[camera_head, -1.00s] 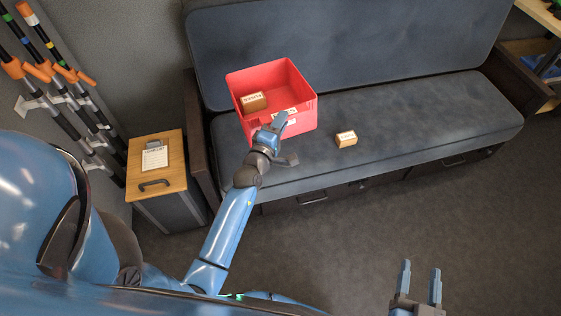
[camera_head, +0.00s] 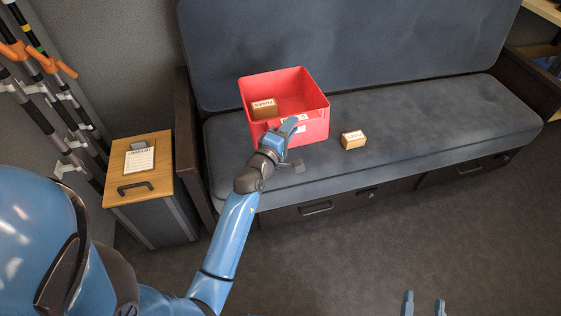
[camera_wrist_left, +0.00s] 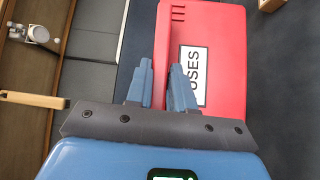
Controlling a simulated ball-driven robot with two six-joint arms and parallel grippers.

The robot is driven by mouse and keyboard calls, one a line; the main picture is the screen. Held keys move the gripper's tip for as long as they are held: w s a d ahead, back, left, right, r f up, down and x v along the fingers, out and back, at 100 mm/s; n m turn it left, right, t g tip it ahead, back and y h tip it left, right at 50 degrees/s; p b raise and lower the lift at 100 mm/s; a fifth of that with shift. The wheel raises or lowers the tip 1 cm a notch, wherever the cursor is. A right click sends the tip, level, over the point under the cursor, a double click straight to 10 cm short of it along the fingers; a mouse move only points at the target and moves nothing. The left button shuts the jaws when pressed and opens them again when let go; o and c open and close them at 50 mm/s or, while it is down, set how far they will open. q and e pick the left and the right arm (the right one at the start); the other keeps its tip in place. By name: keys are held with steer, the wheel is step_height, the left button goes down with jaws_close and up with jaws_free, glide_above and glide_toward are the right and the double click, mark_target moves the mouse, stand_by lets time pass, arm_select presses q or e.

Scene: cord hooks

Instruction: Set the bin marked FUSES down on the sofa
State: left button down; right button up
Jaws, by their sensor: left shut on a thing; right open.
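The red bin (camera_head: 318,120) is over the left part of the dark grey sofa (camera_head: 430,125), open side up. I cannot tell whether its base touches the seat. A small brown box (camera_head: 264,108) lies inside it. In the left wrist view the bin (camera_wrist_left: 225,50) shows a white label reading "USES", its first letter hidden by a finger. My left gripper (camera_head: 290,130) is shut on the bin's near wall; its fingers (camera_wrist_left: 163,85) straddle the wall's edge in the wrist view. My right gripper (camera_head: 424,303) is open and empty at the bottom edge of the head view.
A small brown labelled box (camera_head: 353,140) lies on the seat to the right of the bin. A cabinet (camera_head: 140,180) with a wooden top and clipboard stands left of the sofa. Poles (camera_head: 45,95) hang on the left wall. The right part of the seat is clear.

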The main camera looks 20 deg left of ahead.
arm_select(q)
step_height(320, 180, down, 20)
steer(key=m+b, duration=0.1)
steer(key=b, duration=1.5)
steer(key=shift+t, duration=0.3)
steer(key=shift+s+f, duration=0.1)
steer(key=shift+f, duration=0.15)
steer(key=c, duration=1)
jaws_free()
steer(key=shift+d, duration=0.1)
